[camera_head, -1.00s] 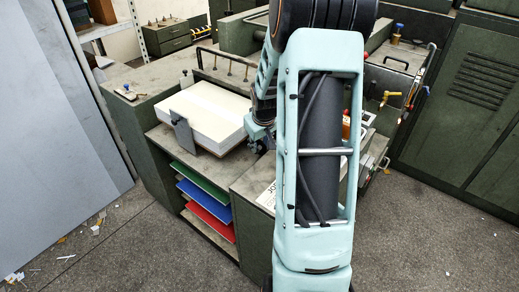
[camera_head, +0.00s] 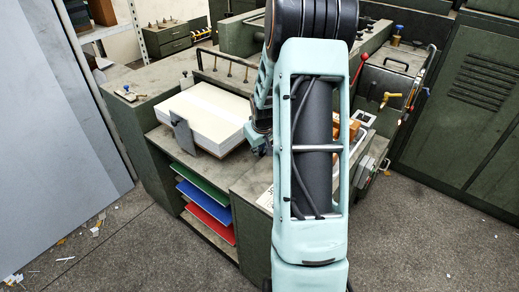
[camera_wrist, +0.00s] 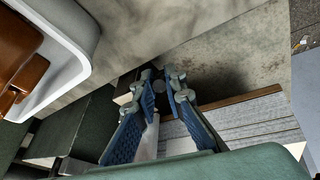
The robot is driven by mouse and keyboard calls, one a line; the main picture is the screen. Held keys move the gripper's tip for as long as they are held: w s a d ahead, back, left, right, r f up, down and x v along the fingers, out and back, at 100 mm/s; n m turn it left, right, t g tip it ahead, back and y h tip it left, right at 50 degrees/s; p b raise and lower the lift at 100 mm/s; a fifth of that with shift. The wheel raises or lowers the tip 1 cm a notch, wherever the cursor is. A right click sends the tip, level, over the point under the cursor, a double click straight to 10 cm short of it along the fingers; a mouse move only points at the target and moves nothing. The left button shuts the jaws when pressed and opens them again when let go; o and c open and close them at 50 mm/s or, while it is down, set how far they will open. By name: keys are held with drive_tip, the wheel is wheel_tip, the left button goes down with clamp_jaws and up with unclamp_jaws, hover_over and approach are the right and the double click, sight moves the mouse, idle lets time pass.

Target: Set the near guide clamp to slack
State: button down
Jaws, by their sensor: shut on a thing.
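My gripper (camera_head: 259,140) is low at the right end of the white board stack (camera_head: 206,110), partly hidden behind my arm. In the wrist view its two blue fingers (camera_wrist: 162,88) close around a small round grey knob (camera_wrist: 158,86), which I take as the near guide clamp. Most of the clamp is hidden between the fingers, so its setting cannot be read. A pale upright strip (camera_wrist: 150,138) shows below the knob between the fingers. The layered stack edge (camera_wrist: 235,122) is just right of them. A grey upright plate (camera_head: 182,133) stands at the stack's front.
Green, blue and red sheets lie on shelves (camera_head: 207,203) below. A white tray (camera_wrist: 62,40) with brown pieces is at the wrist view's upper left. A red lever (camera_head: 357,72) and yellow handles (camera_head: 392,95) are at the right. Floor is open in front.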

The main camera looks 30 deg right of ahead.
drive_tip(key=shift+s+d+f+t+y, duration=0.1)
drive_tip(key=shift+s+f+t+y, duration=0.3)
drive_tip(key=shift+s+f+t, duration=0.4)
drive_tip(key=shift+s+f+m+t+y, duration=0.1)
drive_tip(key=shift+f+m+t+y, duration=0.1)
drive_tip(key=shift+t, duration=0.35)
drive_tip(key=shift+s+f+m+t+y, duration=0.1)
drive_tip(key=shift+m+t, duration=0.1)
drive_tip(key=shift+t, duration=0.35)
drive_tip(key=shift+w+r+p, duration=0.1)
drive_tip(key=shift+p, duration=0.2)
drive_tip(key=c, duration=2)
unclamp_jaws()
drive_tip(key=shift+d, duration=0.1)
drive_tip(key=shift+c, duration=0.2)
drive_tip(key=shift+o, duration=0.3)
drive_tip(key=shift+w+r, duration=0.1)
drive_tip(key=shift+r, duration=0.05)
